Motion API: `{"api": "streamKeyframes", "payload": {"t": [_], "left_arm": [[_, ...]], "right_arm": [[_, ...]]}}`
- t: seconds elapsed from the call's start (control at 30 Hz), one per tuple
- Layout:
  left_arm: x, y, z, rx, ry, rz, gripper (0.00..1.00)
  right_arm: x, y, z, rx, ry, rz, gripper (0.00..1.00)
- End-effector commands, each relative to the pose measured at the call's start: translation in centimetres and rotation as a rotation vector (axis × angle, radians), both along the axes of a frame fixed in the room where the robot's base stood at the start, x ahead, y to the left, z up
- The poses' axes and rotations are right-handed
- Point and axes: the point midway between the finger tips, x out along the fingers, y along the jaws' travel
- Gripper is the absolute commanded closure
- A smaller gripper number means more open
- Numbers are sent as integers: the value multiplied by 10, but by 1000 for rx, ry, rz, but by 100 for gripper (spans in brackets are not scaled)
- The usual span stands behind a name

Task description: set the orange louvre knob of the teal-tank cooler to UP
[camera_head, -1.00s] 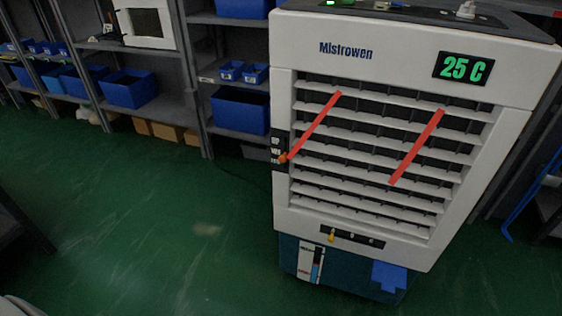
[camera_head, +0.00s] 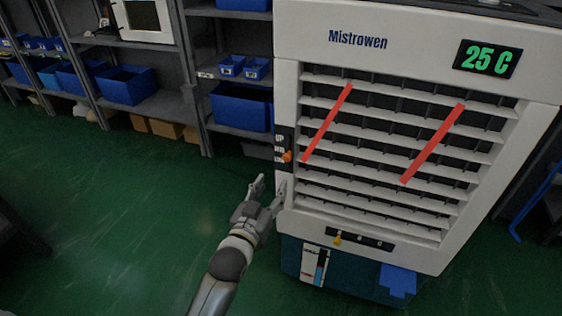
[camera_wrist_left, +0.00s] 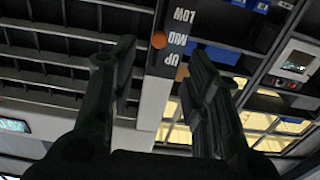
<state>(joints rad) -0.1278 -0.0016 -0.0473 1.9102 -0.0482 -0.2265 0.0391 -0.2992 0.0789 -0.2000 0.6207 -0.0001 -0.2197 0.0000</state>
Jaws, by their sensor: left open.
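The white cooler (camera_head: 345,60) stands at right with a teal tank (camera_head: 290,256) at its base. Its orange louvre knob (camera_head: 287,156) is on a dark label strip at the front's left edge. The knob looks level with the bottom label in the head view. In the left wrist view the knob (camera_wrist_left: 159,40) appears beside MID, so I cannot tell its exact setting. My left gripper (camera_head: 269,188) is open and empty, below the knob by the left edge. In the wrist view its fingers (camera_wrist_left: 160,62) are spread apart, with the knob beyond them.
Red strips (camera_head: 432,145) cross the louvre slats. A lower panel has a yellow knob (camera_head: 338,238). Shelves with blue bins (camera_head: 240,108) stand behind at left. The green floor (camera_head: 130,215) left of the cooler is clear.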

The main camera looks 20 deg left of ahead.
Motion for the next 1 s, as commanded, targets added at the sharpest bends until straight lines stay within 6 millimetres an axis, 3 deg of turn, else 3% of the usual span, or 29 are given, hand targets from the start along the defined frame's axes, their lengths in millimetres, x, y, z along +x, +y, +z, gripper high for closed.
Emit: {"api": "streamKeyframes", "payload": {"t": [0.17,0.63,1.0], "left_arm": [[11,1,9,-2,-18,3,56],[90,-2,8,-2,-16,2,56],[108,-3,8,-2,-15,2,56]], "right_arm": [[0,0,0,0,0,0,60],[-1,0,1,0,2,0,60],[-1,0,1,0,2,0,60]]}}
